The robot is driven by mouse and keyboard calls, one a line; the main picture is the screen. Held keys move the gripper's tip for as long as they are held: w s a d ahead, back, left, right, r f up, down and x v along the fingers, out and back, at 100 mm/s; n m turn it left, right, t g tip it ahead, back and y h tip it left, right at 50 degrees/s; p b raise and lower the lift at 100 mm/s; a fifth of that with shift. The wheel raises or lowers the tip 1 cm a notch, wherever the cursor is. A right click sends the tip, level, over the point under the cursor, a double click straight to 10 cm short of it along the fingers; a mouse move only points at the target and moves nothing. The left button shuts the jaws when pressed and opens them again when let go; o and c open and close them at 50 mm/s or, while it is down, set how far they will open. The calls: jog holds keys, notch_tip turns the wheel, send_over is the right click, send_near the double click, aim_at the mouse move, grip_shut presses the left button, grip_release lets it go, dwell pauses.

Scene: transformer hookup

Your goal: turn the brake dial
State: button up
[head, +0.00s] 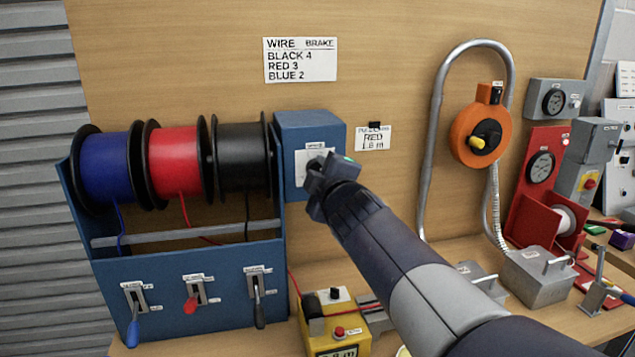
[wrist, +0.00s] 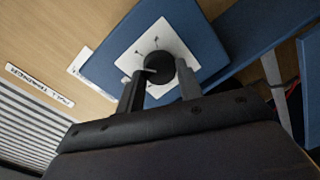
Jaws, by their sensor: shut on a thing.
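The brake dial (wrist: 157,64) is a round black knob with a pale pointer mark, on a white scale plate (wrist: 133,58) with tick marks. The plate is on the face of a blue box (head: 309,128) to the right of the black wire spool. My gripper (wrist: 161,72) is shut on the dial, with one finger on each side of it in the wrist view. In the head view my gripper (head: 325,182) is at the box's face and hides the dial. I cannot read which number the pointer is at.
A wall sign (head: 300,60) headed wire and brake reads black 4, red 3, blue 2. A card (head: 373,138) reads red, 1.8 m. Blue (head: 108,168), red (head: 177,158) and black (head: 242,160) spools stand left of the box. A yellow device (head: 335,328) sits below.

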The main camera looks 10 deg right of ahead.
jog(key=n+h+b, duration=0.1)
jog(key=n+b, duration=0.1)
jog(key=n, duration=0.3)
jog(key=shift+n, duration=0.4)
dwell(0.4)
jog(key=o, duration=1)
jog(key=shift+s+a+r+p, duration=0.15)
jog(key=shift+s+p, duration=0.7)
jog(key=shift+s, duration=1.85)
jog(key=shift+s+r+p, duration=0.2)
jog(key=shift+s+p, duration=0.6)
jog(key=shift+s, duration=1.85)
jog(key=shift+w, duration=0.1)
